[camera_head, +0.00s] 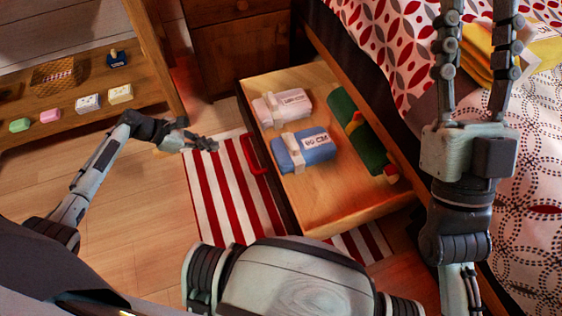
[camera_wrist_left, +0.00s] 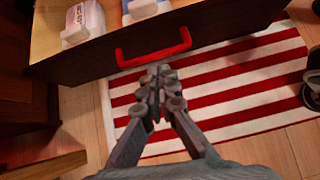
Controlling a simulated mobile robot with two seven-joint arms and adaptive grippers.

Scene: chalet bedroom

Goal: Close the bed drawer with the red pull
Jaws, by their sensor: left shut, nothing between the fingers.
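The bed drawer (camera_head: 335,205) stands pulled out from the bed's side, with its dark front facing left. The red pull (camera_head: 254,156) is a bar handle on that front and also shows in the left wrist view (camera_wrist_left: 153,54). My left gripper (camera_head: 208,145) is shut and empty, a short way left of the pull. In the left wrist view its closed fingertips (camera_wrist_left: 158,74) point at the drawer front, just below the middle of the pull; contact cannot be told. My right gripper (camera_head: 478,25) is open and empty, raised over the bed side.
The drawer holds a pale pink bundle (camera_head: 283,105), a blue bundle (camera_head: 304,150) and a green roll (camera_head: 357,130). A red-and-white striped rug (camera_head: 215,195) lies below. A wooden shelf (camera_head: 60,122) with small items stands left. The bed (camera_head: 375,40) is at right.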

